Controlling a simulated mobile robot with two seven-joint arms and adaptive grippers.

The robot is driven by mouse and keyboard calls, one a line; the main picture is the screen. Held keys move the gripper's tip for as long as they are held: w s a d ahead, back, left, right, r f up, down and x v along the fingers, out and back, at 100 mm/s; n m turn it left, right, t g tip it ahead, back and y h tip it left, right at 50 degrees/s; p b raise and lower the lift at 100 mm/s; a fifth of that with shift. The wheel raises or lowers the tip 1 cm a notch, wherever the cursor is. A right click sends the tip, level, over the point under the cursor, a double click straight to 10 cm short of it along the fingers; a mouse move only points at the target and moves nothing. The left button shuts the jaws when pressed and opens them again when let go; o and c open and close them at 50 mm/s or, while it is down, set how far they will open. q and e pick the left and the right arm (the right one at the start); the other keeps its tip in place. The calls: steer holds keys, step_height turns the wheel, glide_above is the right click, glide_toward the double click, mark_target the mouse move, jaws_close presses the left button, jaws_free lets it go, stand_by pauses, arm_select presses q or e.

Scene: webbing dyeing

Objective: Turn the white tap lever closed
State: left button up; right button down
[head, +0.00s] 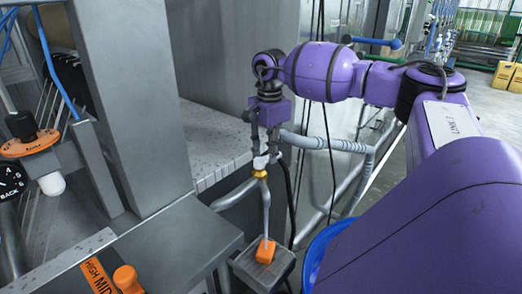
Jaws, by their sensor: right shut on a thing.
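The white tap lever (261,162) is small in the head view, just above a yellow fitting (260,174) on a grey pipe. My right gripper (265,149) points down from above, with its fingertips at the lever. It is shut on the lever, one finger on each side. The fingers partly cover the lever, so its exact angle is hard to read. My left gripper is not in view.
Below the tap, a grey box (249,269) carries an orange part (265,251). Grey pipes (325,143) and dark cables run close to the right. A metal post (130,100) and speckled ledge (208,140) stand left. A blue rim (318,250) shows lower right.

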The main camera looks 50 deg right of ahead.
mark_target(267, 155)
steer(key=shift+w+a+f+n+b, duration=0.1)
steer(key=shift+f+n+b, duration=0.05)
steer(key=shift+n, duration=0.45)
steer(key=shift+w+f+n+b, duration=0.1)
steer(key=shift+f+n+b, duration=0.05)
steer(key=shift+n, duration=0.75)
steer(key=c, duration=1.6)
jaws_free()
steer(key=shift+r, duration=0.1)
steer(key=shift+o, duration=0.2)
steer(key=shift+w+r, duration=0.1)
steer(key=shift+r, duration=0.2)
step_height(267, 155, up, 12)
steer(key=shift+f, duration=0.2)
steer(key=shift+f, duration=0.1)
